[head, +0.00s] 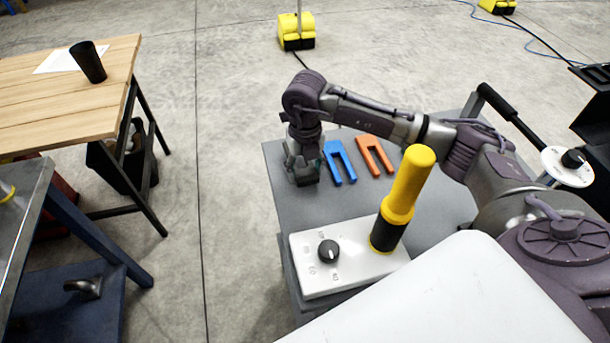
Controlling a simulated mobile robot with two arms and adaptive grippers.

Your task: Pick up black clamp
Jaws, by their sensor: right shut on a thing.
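My right gripper (302,172) points down over the far left part of the grey cart top (285,205). It is shut on a dark thing, which I take to be the black clamp (308,182); only a small part shows under the fingers, and the gripper hides the rest. I cannot tell whether it is touching the cart top or lifted. My left gripper is not in view.
A blue forked clamp (339,162) lies just right of the gripper, with an orange one (375,155) beyond it. A white control box (340,275) with a black knob and a yellow-black handle (403,195) stands nearer. A wooden table (60,105) is at left.

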